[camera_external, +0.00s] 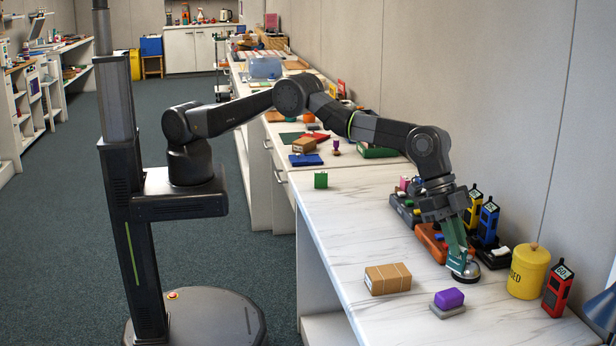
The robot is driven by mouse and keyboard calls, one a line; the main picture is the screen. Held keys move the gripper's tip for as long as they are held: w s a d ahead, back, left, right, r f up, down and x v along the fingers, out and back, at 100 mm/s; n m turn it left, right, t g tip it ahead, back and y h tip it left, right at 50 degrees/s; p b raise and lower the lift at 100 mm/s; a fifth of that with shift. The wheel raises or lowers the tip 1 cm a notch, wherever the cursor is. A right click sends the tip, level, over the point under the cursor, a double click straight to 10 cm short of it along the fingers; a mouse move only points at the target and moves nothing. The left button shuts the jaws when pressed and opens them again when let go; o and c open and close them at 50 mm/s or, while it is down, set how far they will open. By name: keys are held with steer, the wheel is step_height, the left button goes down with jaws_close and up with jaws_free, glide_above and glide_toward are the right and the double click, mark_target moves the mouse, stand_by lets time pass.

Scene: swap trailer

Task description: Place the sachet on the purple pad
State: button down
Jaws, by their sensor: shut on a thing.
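My gripper (459,262) points down over the right part of the near counter. It is shut on a narrow green thing with small markings, which looks like the sachet (455,245); where the fingers end and it begins is hard to tell. Its lower end is close to a silver dome-shaped thing (470,272); I cannot tell if they touch. The purple pad (449,298), a small purple block on a grey base, lies in front of my gripper, nearer the camera, with nothing on it.
A tan box (387,279) lies left of the purple pad. A yellow canister (528,271) and a red device (557,291) stand to the right. Blue (488,220) and yellow (473,208) devices and an orange tray (431,242) crowd behind the gripper.

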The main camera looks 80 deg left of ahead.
mark_target(452, 269)
steer(key=shift+f+p, duration=0.45)
steer(key=shift+f, duration=2.4)
steer(key=shift+f, duration=0.25)
steer(key=c, duration=1.4)
jaws_free()
steer(key=shift+r, duration=0.1)
steer(key=shift+c, duration=0.2)
steer(key=shift+r, duration=0.25)
steer(key=b+v, duration=0.2)
steer(key=v, duration=1)
steer(key=shift+f, duration=0.1)
